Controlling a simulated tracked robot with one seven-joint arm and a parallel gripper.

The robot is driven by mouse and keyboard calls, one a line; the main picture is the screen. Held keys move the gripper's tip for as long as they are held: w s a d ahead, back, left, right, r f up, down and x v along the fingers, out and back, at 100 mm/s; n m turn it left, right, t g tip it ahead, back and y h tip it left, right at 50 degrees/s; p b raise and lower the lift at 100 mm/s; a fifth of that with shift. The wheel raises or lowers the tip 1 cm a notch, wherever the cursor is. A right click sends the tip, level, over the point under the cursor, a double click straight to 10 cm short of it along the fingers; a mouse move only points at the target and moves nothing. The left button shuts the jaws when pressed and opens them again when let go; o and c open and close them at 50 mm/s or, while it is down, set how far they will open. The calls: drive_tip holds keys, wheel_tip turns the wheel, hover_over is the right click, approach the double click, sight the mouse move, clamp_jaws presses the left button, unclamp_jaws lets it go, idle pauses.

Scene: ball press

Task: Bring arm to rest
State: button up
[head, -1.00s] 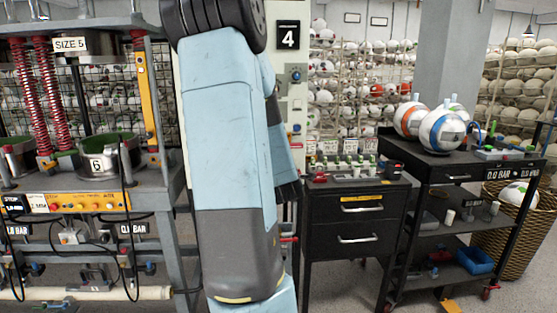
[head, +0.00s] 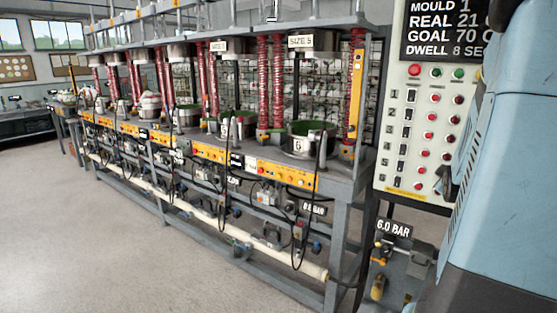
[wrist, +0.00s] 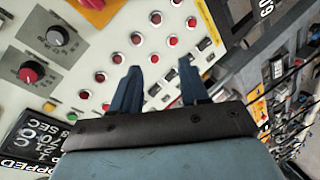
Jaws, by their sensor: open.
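My gripper (wrist: 158,88) shows in the wrist view as two dark blue fingers standing apart, with nothing between them. They are in front of the pale control panel (wrist: 75,75), which has rows of red buttons and two dials. I cannot tell the gap between fingertips and panel; no contact is visible. In the head view the same panel (head: 385,150) stands right of centre, with a black display (head: 437,27) on top. My blue and grey arm fills the right edge there, and the gripper is hidden from that view.
A long grey press bench (head: 345,188) with red springs and moulds runs away to the left. A white pipe (head: 190,220) runs low along it. A gauge unit labelled 6.0 BAR (head: 390,255) stands below the panel. The floor (head: 110,245) at the left is clear.

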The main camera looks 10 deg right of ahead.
drive_tip(key=s+a+r+m+g+y, duration=0.1)
drive_tip(key=a+y, duration=0.1)
drive_tip(key=a, duration=0.5)
drive_tip(key=s+a+r+m+y, duration=0.1)
drive_tip(key=a+y, duration=0.1)
drive_tip(key=a, duration=0.5)
drive_tip(key=s+a+r+m+g+y, duration=0.1)
drive_tip(key=a+r+y, duration=0.1)
drive_tip(key=a, duration=0.5)
drive_tip(key=s+a+r+m+g+y, duration=0.1)
drive_tip(key=s+a+g, duration=0.3)
drive_tip(key=s+a, duration=0.9)
drive_tip(key=shift+s+a+r+m+y, duration=0.15)
drive_tip(key=shift+s+a+m+y, duration=0.2)
drive_tip(key=shift+a+y, duration=0.55)
